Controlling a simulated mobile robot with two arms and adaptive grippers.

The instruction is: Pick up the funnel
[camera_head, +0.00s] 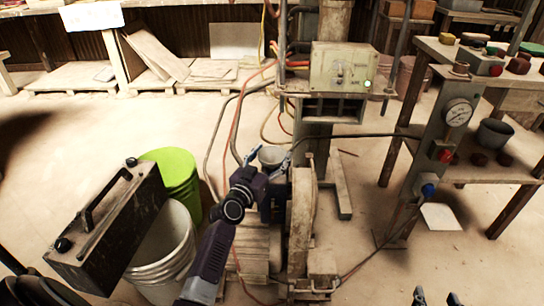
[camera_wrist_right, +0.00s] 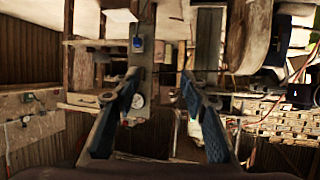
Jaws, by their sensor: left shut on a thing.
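The funnel (camera_head: 272,154) looks like a small grey cup with a round rim, beside the machine's column in the head view. My left gripper (camera_head: 265,163) reaches up to it from below, with its fingers at the funnel's sides, shut on it. The fingers and machine parts hide the funnel's lower part. My right gripper (camera_head: 437,297) shows only its fingertips at the bottom edge of the head view. In the right wrist view its fingers (camera_wrist_right: 160,95) are wide apart with nothing held between them.
A control box (camera_head: 345,70) with a green light is on the machine column. A green bucket (camera_head: 178,170), a white bucket (camera_head: 160,262) and a dark box with a handle (camera_head: 110,225) are at left. A bench post with a gauge (camera_head: 458,113) stands at right. Hoses lie across the floor.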

